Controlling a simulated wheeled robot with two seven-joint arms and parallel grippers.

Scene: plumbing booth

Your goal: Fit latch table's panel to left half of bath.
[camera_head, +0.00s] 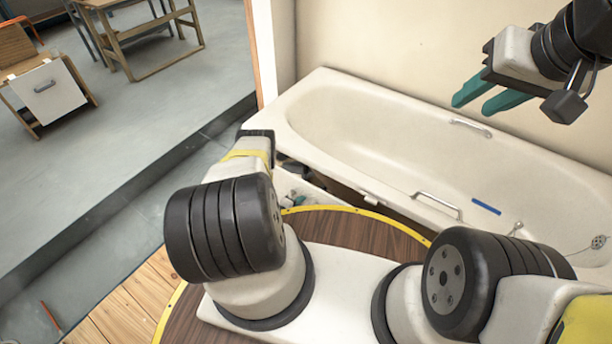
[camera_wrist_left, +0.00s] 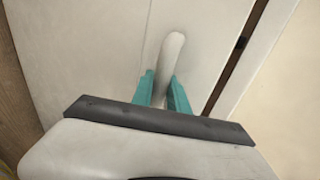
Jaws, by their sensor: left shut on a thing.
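The white bath (camera_head: 400,140) stands along the wall, with a dark opening (camera_head: 340,183) below its front rim on the left half. My left gripper (camera_head: 293,199) is low in front of that half, partly hidden by my arm. In the left wrist view its teal fingers (camera_wrist_left: 162,85) are shut on the pale handle (camera_wrist_left: 173,48) of a white panel (camera_wrist_left: 85,50). A dark gap (camera_wrist_left: 237,58) runs along the panel's right side there. Whether the panel touches the bath cannot be told. My right gripper (camera_head: 486,97) is open and empty above the bath's far side.
A white panel with a grey handle (camera_head: 50,100) leans on a wooden stand at the far left. A wooden table (camera_head: 140,30) stands behind it. Grab rails (camera_head: 437,205) and a blue strip (camera_head: 486,206) are on the bath.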

